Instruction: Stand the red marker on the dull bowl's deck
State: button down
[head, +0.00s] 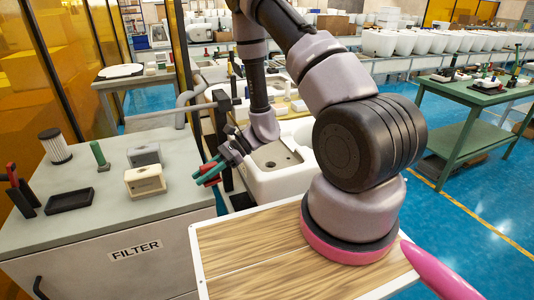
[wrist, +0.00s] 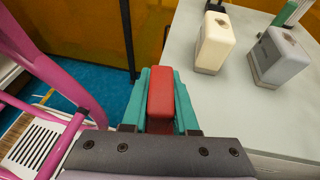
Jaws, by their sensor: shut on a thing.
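My gripper (head: 210,172) is shut on the red marker, which is small and partly hidden in the head view. In the wrist view the red marker (wrist: 160,92) is a red block shape between the teal fingers of my gripper (wrist: 160,110). The gripper is in the air by the right edge of the grey cabinet, left of a white toilet bowl (head: 258,186). The bowl's flat deck (head: 268,157) has a dark hole and faces up. My arm hides part of this bowl. I cannot tell whether its finish is dull.
A wooden top (head: 250,255) is in front. More bowls stand behind.

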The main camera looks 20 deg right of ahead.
jog(key=s+d+n+g+h, duration=0.7)
jog(key=s+d+n+g, duration=0.25)
jog(key=s, duration=0.25)
jog(key=d+r+n+h, duration=0.1)
jog(key=d+n+h, duration=0.7)
jog(key=d+h, duration=0.15)
jog(key=w+d+r+n+t+h, duration=0.1)
jog(key=w+d+n+t+h, duration=0.3)
jog(key=w+d+n+h, duration=0.6)
jog(key=w+d+r+n+t, duration=0.1)
jog(key=w+d+n+t, duration=0.2)
jog(key=w+n+t, duration=0.55)
jog(key=w+f, duration=0.1)
jog(key=f, duration=0.2)
jog(key=f+m, duration=0.1)
jog(key=f, duration=0.2)
jog(key=w+f+m, duration=0.1)
jog(key=f, duration=0.2)
jog(key=shift+w+a+f+h, duration=0.1)
jog(key=shift+w+a+h, duration=0.1)
jog(key=shift+w+h, duration=0.1)
jog(key=shift+f, duration=0.2)
